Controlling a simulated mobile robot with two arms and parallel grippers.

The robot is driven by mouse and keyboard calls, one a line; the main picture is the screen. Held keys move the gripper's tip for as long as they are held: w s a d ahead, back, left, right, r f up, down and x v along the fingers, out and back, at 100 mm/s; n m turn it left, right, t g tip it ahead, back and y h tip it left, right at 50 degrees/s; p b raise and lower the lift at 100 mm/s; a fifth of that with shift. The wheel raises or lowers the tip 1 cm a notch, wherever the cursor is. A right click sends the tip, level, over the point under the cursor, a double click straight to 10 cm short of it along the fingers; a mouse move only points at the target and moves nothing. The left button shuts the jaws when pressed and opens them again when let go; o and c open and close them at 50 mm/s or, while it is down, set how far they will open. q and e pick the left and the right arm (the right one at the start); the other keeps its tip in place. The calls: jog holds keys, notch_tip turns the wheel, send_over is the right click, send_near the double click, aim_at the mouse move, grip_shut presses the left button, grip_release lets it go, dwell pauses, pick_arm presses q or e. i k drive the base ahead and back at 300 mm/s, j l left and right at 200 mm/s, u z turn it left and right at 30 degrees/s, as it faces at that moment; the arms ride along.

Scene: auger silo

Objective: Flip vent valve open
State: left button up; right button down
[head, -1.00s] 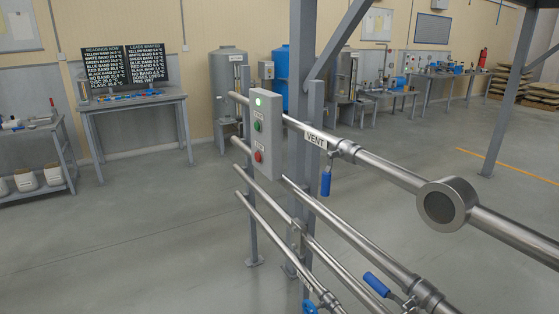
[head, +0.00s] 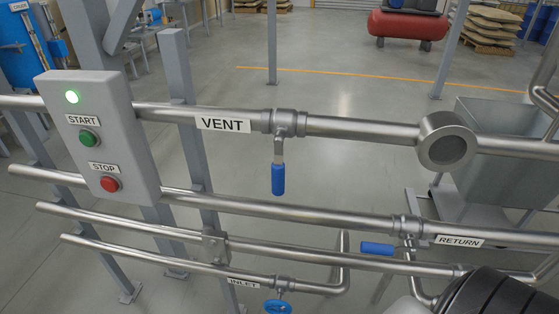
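The vent valve (head: 285,122) sits on the upper steel pipe, just right of the white VENT label (head: 222,124). Its blue lever handle (head: 278,179) hangs straight down, across the line of the pipe. Nothing touches the handle. Neither of my grippers is in view. A dark ribbed shape with a pale part beside it, apparently part of my own arm, fills the bottom right corner and hides the pipes there.
A grey control box (head: 98,135) with a lit green lamp, START and STOP buttons stands left. Below, the RETURN valve's blue handle (head: 378,248) lies along its pipe. A round sight glass (head: 446,142) is right of the vent valve.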

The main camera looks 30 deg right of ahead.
aim_at(278, 167)
jog(key=i+j+z, duration=0.25)
jog(key=j+z, duration=0.25)
jog(key=j, duration=0.15)
jog(key=i+j+z, duration=0.15)
jog(key=j+z, duration=0.4)
jog(key=j, duration=0.25)
